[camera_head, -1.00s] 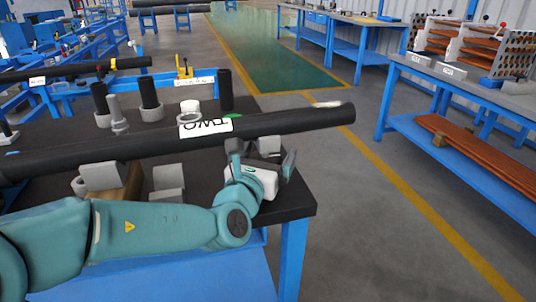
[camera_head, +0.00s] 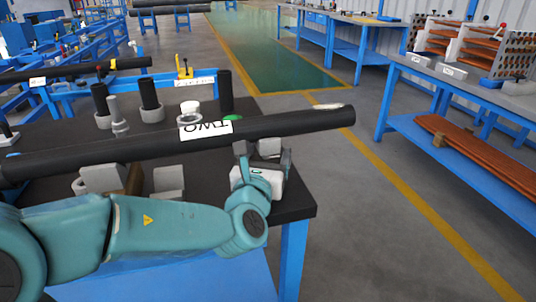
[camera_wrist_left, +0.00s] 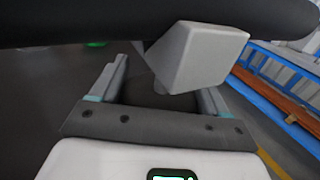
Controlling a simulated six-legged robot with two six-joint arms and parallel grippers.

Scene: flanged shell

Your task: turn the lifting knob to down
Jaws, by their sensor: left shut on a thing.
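A grey block-shaped knob (camera_head: 269,146), which I take for the lifting knob, sits under the right part of a long black pipe (camera_head: 300,121). In the left wrist view the knob (camera_wrist_left: 208,52) is a large faceted grey block just below the pipe (camera_wrist_left: 90,22). My left gripper (camera_head: 264,152) is below the pipe near the table's right edge, with its fingers on either side of the knob; it also shows in the wrist view (camera_wrist_left: 165,85). The fingers' contact with the knob is partly hidden. My right gripper is not in view.
The pipe bears a white label reading TWO (camera_head: 206,130), upside down. Grey supports (camera_head: 168,182) stand under it on the dark tabletop (camera_head: 300,202). Several upright black cylinders (camera_head: 226,92) stand behind. Clear floor (camera_head: 340,190) lies right of the table.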

